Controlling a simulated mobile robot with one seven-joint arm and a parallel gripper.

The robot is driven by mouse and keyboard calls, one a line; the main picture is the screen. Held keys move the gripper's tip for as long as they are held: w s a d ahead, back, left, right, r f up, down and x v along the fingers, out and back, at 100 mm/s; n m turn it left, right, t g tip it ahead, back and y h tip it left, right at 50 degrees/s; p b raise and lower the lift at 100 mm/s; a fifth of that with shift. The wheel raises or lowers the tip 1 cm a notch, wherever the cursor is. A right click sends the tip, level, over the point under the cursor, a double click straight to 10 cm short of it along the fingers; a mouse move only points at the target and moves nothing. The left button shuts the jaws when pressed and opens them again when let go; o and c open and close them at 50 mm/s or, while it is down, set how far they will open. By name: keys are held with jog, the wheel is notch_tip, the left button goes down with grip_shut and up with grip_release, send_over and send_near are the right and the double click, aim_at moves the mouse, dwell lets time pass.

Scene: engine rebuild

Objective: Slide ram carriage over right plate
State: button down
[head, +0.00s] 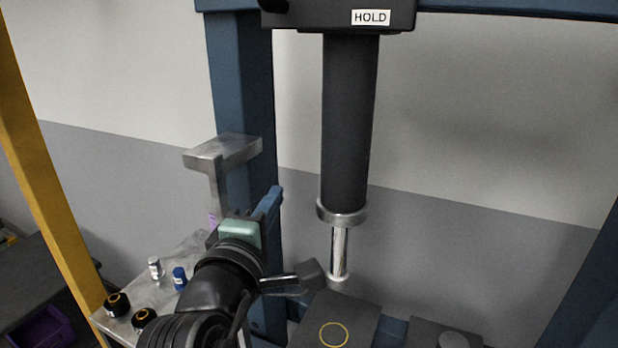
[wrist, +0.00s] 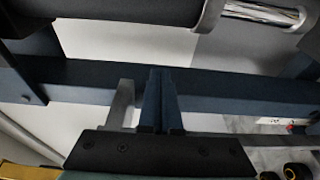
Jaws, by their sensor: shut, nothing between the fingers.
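The ram carriage (head: 300,14) is a dark block with a HOLD label on the top beam. Its black cylinder (head: 347,120) hangs upright, ending in a silver collar and a thin shiny rod. The rod's foot is above the left plate (head: 352,308), which bears a yellow ring. The right plate (head: 425,332) lies to the right with a grey round piece on it. My gripper (head: 275,192) is left of the cylinder and well below the carriage, touching neither. Its blue fingers are together and empty in the wrist view (wrist: 160,76). The wrist view also shows the rod (wrist: 262,12).
A blue post (head: 243,90) stands behind my gripper, with a grey metal bracket (head: 225,150) beside it. A side table (head: 130,325) at lower left holds small bottles and black round parts. A yellow post (head: 45,170) is at far left. Space right of the cylinder is clear.

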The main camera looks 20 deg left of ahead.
jog(key=w+d+p, duration=0.2)
jog(key=w+p, duration=0.1)
jog(key=w, duration=0.3)
jog(key=shift+w+d, duration=0.3)
jog(key=shift+w, duration=0.05)
jog(key=shift+d, duration=0.1)
